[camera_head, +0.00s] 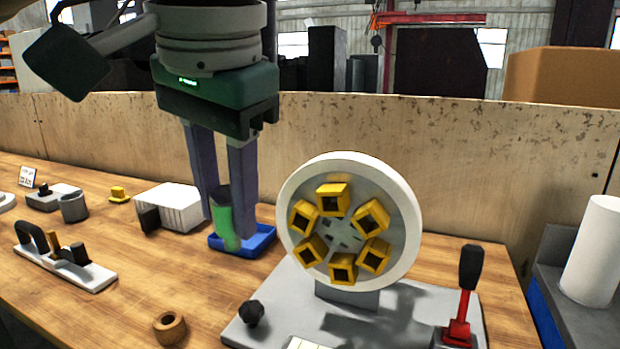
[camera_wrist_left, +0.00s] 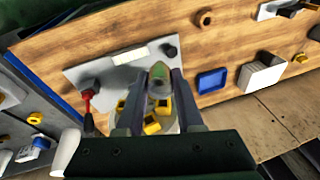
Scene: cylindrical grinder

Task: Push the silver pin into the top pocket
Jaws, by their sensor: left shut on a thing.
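My left gripper (camera_head: 225,212) is shut on a green cylinder (camera_head: 222,218), held upright between the fingers; its rounded end also shows in the wrist view (camera_wrist_left: 159,82). It has a green colour, and I see no plainly silver pin. In the head view the cylinder overlaps the blue tray (camera_head: 262,246); in the wrist view the tray (camera_wrist_left: 211,72) lies apart from the fingers. A round grey-white disc (camera_head: 405,215) stands right of the gripper, with several yellow square pockets. The top pocket (camera_head: 332,199) looks empty. My right gripper is not in view.
The disc stands on a grey base plate (camera_head: 255,328) with a black knob (camera_head: 251,312) and a red lever with a black handle (camera_head: 469,268). A white ribbed block (camera_head: 175,205) stands left of the tray. A brown ring (camera_head: 170,327) lies in front. A wooden panel (camera_head: 480,165) rises behind.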

